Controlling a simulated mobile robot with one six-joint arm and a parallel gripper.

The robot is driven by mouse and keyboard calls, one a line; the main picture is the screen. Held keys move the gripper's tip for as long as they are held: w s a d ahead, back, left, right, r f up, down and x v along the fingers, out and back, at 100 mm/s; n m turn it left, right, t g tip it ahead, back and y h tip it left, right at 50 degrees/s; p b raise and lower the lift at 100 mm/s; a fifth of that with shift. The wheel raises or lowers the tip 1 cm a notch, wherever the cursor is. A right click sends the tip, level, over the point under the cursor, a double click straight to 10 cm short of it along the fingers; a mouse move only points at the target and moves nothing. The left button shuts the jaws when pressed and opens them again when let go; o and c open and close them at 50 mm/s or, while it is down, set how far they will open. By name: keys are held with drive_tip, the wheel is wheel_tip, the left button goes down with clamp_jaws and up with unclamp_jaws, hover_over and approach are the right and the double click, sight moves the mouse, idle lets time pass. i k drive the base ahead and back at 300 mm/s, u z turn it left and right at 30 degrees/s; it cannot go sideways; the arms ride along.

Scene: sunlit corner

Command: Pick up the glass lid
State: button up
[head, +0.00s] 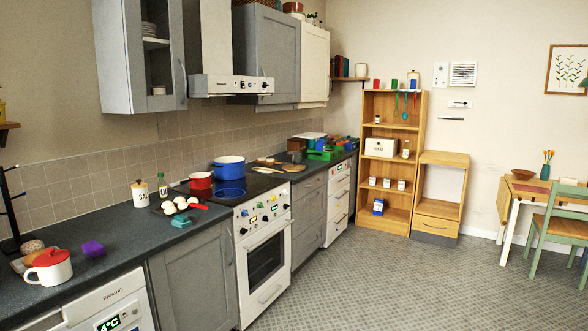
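I cannot make out a glass lid with certainty in the head view. A blue pot (229,171) and a smaller red pot (200,182) stand on the black cooktop (266,179) of the white stove. A blue rounded patch shows on the cooktop just in front of the blue pot; I cannot tell whether it is a lid or a reflection. My gripper is not in view.
The dark counter (120,241) holds a red-lidded white pot (49,268), a purple block (93,249), a teal block (181,221) and a salt jar (140,193). A wooden shelf (420,140) stands at the back. The tiled floor (400,280) is clear.

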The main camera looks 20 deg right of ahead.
sight(293, 165)
drive_tip(key=z, duration=4.45)
drive_tip(key=i, duration=0.1)
drive_tip(key=u, duration=3.4)
drive_tip(key=i, duration=2.8)
drive_tip(key=z, duration=0.05)
